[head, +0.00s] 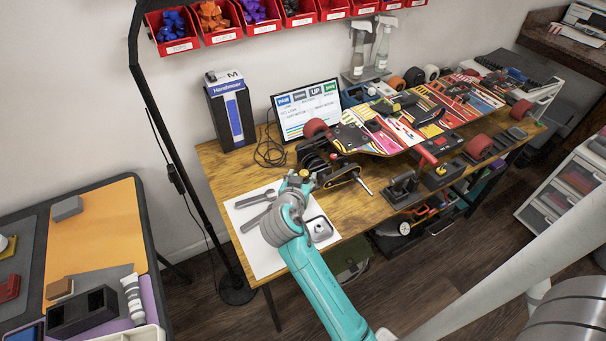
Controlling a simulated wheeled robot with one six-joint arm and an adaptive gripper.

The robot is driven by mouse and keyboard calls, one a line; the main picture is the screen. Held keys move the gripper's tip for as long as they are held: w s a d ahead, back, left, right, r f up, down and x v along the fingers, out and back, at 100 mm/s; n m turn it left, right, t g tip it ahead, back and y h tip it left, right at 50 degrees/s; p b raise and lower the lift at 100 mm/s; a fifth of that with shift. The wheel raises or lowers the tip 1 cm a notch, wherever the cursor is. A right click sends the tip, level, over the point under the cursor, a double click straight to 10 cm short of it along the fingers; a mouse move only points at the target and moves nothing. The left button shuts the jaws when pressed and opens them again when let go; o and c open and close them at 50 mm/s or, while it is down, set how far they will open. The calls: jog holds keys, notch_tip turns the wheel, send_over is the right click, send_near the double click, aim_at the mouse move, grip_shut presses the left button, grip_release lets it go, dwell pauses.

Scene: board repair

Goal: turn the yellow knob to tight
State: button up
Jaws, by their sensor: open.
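My teal arm reaches in from the bottom, and my gripper (299,180) is above the near left part of the wooden workbench. It is small in this view, with its jaws open, and no held object shows. The knob's marking and turn position are too small to read. A second yellow patch shows right at my gripper's tip; I cannot tell what it is.
A white sheet (249,215) with wrenches (256,197) and a square metal part (319,228) lies under my arm. A colourful skateboard deck (420,115) with red wheels spans the bench's right. A screen (309,107) and a dark box (231,112) stand behind. A lamp pole (172,150) rises at left.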

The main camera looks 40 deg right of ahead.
jog(key=v, duration=0.9)
jog(key=shift+s+a+f, duration=0.1)
jog(key=shift+s+a, duration=0.05)
